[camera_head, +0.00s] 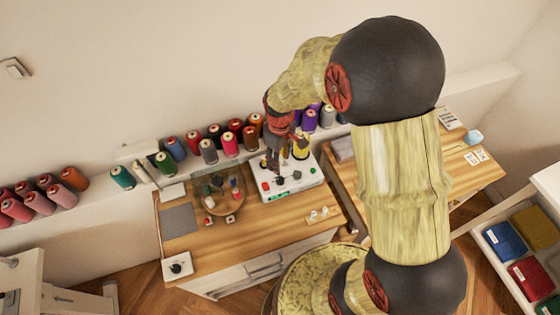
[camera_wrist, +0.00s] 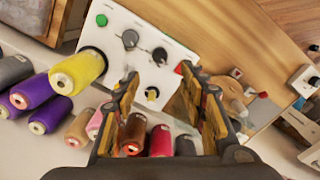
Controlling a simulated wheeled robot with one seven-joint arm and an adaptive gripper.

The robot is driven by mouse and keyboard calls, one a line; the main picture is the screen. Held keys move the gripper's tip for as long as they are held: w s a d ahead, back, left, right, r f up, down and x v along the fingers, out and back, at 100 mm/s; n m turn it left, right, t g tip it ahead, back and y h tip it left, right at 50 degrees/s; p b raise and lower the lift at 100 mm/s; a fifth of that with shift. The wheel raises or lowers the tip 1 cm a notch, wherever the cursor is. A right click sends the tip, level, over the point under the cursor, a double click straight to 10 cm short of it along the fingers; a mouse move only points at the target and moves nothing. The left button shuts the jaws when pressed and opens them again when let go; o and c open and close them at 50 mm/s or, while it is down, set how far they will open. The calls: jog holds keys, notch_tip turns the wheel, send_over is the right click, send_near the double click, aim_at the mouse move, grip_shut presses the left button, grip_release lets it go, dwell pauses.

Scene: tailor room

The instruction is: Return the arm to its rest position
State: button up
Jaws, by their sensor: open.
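My gripper (camera_head: 279,165) hangs from my bent arm, above the back left part of a white panel with knobs and buttons (camera_head: 297,188). In the wrist view my gripper (camera_wrist: 160,82) has its two fingers apart, with nothing held between them. A knob of the white panel (camera_wrist: 178,52) shows between and beyond the fingertips. A yellow spool (camera_wrist: 78,72) stands left of the fingers, apart from them; it also shows in the head view (camera_head: 301,150). My arm hides part of the worktop behind it.
Several thread spools (camera_head: 229,145) line the ledge behind the wooden table (camera_head: 275,225). A round wooden board (camera_head: 228,200) with small items lies left of the panel. A second wooden worktop (camera_head: 470,168) is at right. An open drawer with coloured packs (camera_head: 530,270) is at lower right.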

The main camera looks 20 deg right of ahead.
dwell(0.4)
jog(key=s+r+m+t+b, duration=0.5)
jog(key=s+r+m+b, duration=0.1)
jog(key=s+r, duration=1.2)
jog(key=shift+s+r+m+t+b, duration=0.3)
jog(key=shift+r+m+b, duration=0.1)
jog(key=shift+r+b, duration=0.45)
